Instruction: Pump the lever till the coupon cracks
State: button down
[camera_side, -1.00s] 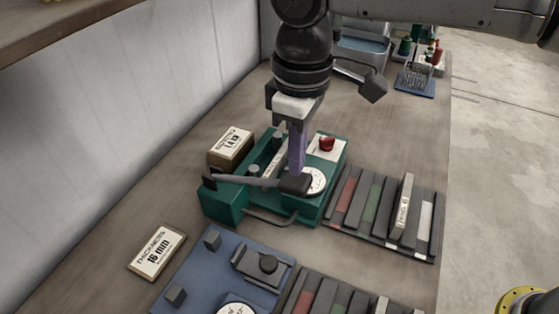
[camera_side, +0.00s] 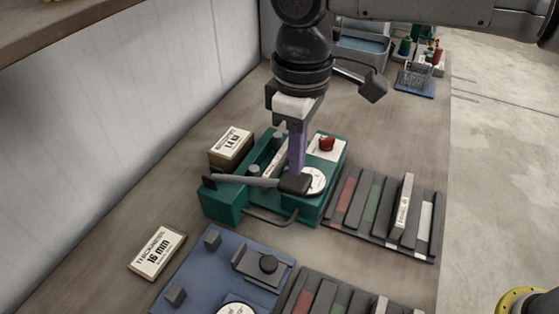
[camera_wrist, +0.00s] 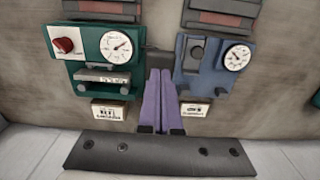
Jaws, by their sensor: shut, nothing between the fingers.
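The green press (camera_side: 225,203) sits on the bench, with a red knob (camera_side: 327,143) on a white plate and a round dial (camera_side: 316,181). Its dark lever (camera_side: 235,181) lies nearly flat across the front and ends in a thick black grip. My gripper (camera_side: 297,172) has its purple fingers shut and empty, pointing down at the grip, seemingly touching its top. In the wrist view the shut fingers (camera_wrist: 159,74) lie to the right of the press (camera_wrist: 88,62) and its dial (camera_wrist: 116,46). A pale labelled bar lies across the press; I cannot tell whether it is the coupon or cracked.
A blue fixture (camera_side: 210,262) with its own dial stands in front of the press. A rack of dark slabs (camera_side: 372,215) is at its right. A "16 mm" label block (camera_side: 157,251) lies left, and a labelled brown box (camera_side: 230,148) stands behind.

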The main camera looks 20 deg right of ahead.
aim_at(296, 180)
jog(key=shift+f, duration=3.9)
jog(key=shift+r, duration=3.35)
jog(key=shift+f, duration=0.15)
